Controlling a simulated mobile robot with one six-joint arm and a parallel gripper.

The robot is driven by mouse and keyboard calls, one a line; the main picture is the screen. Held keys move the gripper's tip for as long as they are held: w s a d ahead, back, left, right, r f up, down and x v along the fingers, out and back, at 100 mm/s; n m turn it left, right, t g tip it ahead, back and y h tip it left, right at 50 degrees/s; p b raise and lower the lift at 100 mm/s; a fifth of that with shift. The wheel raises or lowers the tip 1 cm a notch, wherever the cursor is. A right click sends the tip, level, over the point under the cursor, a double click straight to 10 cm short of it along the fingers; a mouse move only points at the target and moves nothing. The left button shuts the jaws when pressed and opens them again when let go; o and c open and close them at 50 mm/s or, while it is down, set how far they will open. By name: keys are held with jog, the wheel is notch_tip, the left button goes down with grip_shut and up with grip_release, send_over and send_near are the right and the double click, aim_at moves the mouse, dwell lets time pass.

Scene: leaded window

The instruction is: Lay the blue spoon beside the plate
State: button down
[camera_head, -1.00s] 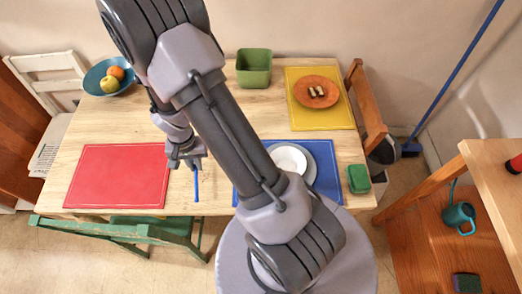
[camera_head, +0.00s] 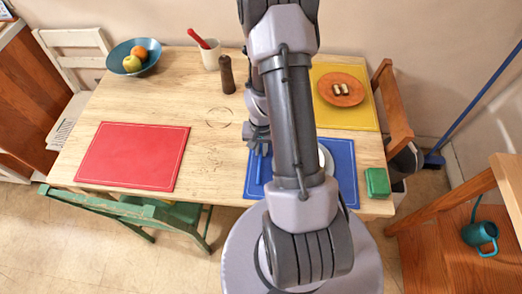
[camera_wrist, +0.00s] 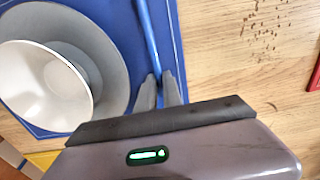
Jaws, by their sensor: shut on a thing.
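My gripper (camera_head: 260,150) is shut on the blue spoon (camera_head: 259,170) over the left part of the blue mat (camera_head: 342,155). In the wrist view the fingers (camera_wrist: 159,92) close around the spoon (camera_wrist: 148,38), whose shaft runs over the mat near its edge. I cannot tell whether the spoon touches the mat. The pale grey plate (camera_wrist: 112,55) lies on the mat just left of the spoon in that view, with a gap between them. A white bowl (camera_wrist: 18,85) stands on the plate. In the head view my arm hides most of the plate and bowl.
A red mat (camera_head: 132,155) lies left, a yellow mat (camera_head: 345,112) with an orange plate (camera_head: 337,98) behind right. A green box (camera_head: 377,182) stands at the right edge. A pepper mill (camera_head: 227,75), a cup (camera_head: 210,57) and a fruit bowl (camera_head: 148,68) stand at the back.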

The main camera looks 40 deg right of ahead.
jog(key=c, duration=1.9)
grip_release()
jog(key=shift+f, duration=0.1)
jog(key=o, duration=0.4)
